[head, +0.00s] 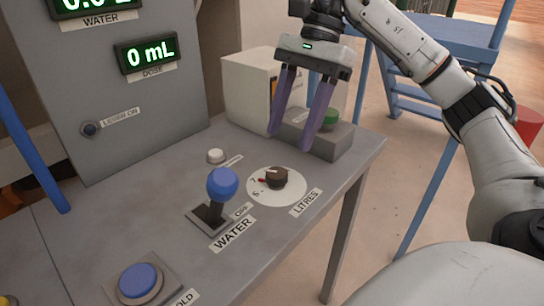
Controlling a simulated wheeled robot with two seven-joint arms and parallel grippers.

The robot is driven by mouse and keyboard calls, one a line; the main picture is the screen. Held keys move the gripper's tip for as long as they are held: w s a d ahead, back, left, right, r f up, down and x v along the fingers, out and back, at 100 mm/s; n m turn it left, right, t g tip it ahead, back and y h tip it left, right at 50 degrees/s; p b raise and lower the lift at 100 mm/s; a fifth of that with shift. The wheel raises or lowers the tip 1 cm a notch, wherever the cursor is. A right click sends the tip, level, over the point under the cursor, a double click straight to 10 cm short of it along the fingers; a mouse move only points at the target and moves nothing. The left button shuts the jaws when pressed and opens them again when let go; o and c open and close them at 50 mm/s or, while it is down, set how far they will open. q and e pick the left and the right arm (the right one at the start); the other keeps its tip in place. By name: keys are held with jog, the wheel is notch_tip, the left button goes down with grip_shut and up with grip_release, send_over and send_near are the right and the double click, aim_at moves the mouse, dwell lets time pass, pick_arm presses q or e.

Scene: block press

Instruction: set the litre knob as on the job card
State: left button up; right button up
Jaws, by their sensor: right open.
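The litre knob (277,177) is a dark brown knob on a round white dial (262,195) on the grey panel table, beside a "LITRES" label (306,201). Its red and white pointer marks face left, near a "7" and a "6" on the dial; the exact setting is too small to read. My right gripper (290,142) is open and empty, its two purple fingers pointing down above and behind the knob, apart from it. The job card is not visible. My left gripper is not in view.
A blue-balled WATER lever (221,186) stands left of the dial, with a white button (216,156) behind it. A green button (331,116) sits on a grey box (318,137) near my right fingers. A blue button (139,281) is at the front left.

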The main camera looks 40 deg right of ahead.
aim_at(277, 172)
jog(key=b+x, duration=0.1)
jog(key=x, duration=0.5)
jog(key=shift+a+f, duration=0.4)
jog(key=shift+f, duration=0.3)
jog(key=c, duration=1)
